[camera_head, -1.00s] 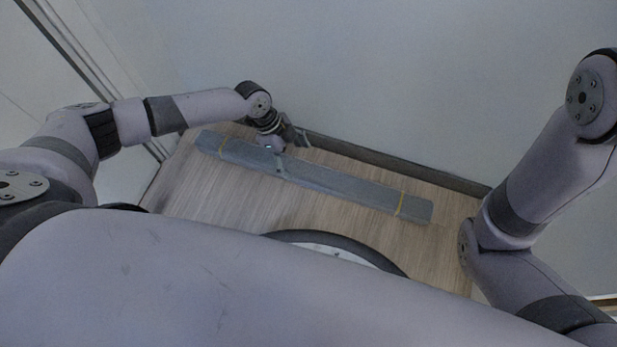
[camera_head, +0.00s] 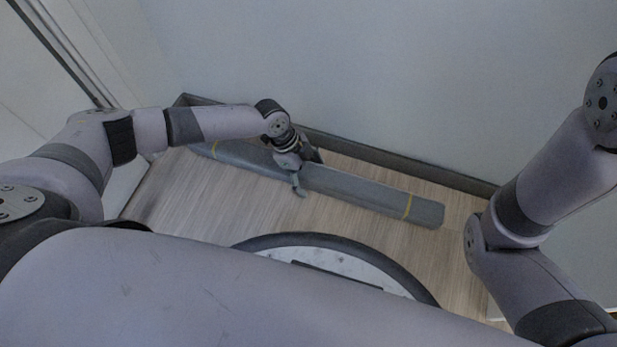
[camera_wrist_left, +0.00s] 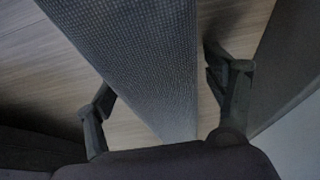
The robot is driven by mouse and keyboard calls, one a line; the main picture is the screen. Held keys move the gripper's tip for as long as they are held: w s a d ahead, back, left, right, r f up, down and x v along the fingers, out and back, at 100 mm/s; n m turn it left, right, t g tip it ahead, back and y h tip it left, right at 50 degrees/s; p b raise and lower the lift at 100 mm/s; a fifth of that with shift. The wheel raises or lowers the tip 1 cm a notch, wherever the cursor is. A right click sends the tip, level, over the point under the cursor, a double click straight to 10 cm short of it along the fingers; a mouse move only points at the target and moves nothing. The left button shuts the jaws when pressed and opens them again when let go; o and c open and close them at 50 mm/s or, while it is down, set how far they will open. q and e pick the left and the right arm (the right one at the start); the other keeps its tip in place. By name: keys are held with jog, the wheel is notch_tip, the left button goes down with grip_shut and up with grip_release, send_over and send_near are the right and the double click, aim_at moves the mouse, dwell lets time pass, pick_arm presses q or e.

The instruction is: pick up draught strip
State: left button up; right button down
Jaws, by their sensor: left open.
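The draught strip (camera_head: 352,190) is a long grey bar with a yellow band near each end. It lies on the wooden floor close to the wall. My left gripper (camera_head: 300,175) is at the strip's middle, over it from above. In the left wrist view the open fingers of my left gripper (camera_wrist_left: 160,100) stand one on each side of the textured strip (camera_wrist_left: 150,50), with gaps between fingers and strip. My right gripper is out of view; only my right arm shows.
A dark skirting board (camera_head: 400,165) runs along the foot of the pale wall (camera_head: 400,80), just behind the strip. Bare wooden floor (camera_head: 190,195) lies in front of the strip. My round base is close to it.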

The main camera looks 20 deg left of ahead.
pick_arm(q)
jog(key=shift+r, duration=0.1)
jog(key=c, duration=1.7)
jog(key=shift+c, duration=0.3)
jog(key=shift+r, duration=0.1)
